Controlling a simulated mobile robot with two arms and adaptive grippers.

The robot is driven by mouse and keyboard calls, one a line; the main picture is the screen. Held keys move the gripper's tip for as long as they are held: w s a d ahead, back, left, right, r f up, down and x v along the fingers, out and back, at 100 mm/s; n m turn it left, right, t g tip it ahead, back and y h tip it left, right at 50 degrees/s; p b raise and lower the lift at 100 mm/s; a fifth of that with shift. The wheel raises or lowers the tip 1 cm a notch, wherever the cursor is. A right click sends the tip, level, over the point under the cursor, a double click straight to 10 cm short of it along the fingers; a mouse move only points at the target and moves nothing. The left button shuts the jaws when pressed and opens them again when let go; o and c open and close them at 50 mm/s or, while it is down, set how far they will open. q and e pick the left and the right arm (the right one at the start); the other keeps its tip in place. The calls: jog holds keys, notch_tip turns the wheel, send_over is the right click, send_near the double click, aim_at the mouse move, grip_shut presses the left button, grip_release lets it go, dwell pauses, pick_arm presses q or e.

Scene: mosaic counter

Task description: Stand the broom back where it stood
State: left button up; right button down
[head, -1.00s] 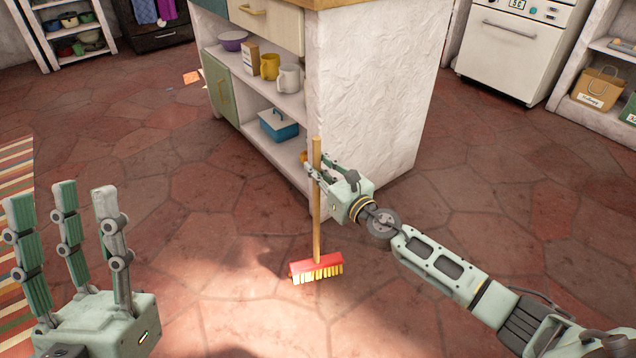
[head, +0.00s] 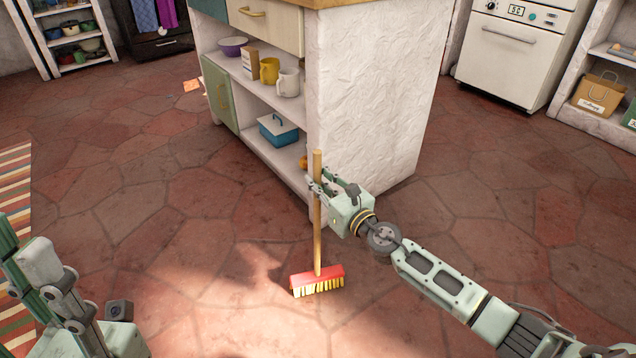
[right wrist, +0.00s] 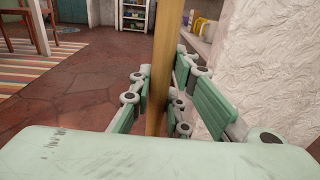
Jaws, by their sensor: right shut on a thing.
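The broom has a wooden handle (head: 317,235) and a red head (head: 317,276) with yellow bristles. It is about upright, bristles down, in front of the near corner of the white kitchen island. I cannot tell whether the bristles touch the floor. My right gripper (head: 316,184) is shut on the upper handle. In the right wrist view the handle (right wrist: 158,60) runs between the fingers of that gripper (right wrist: 158,98). My left gripper (head: 45,265) is at the lower left, empty, its fingers apart and partly cut off by the picture edge.
A striped rug (head: 14,190) lies at the left. An oven (head: 515,50) and a shelf with a paper bag (head: 598,92) stand back right.

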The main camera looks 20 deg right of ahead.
jog(key=c, duration=1.7)
grip_release()
jog(key=shift+o, duration=0.2)
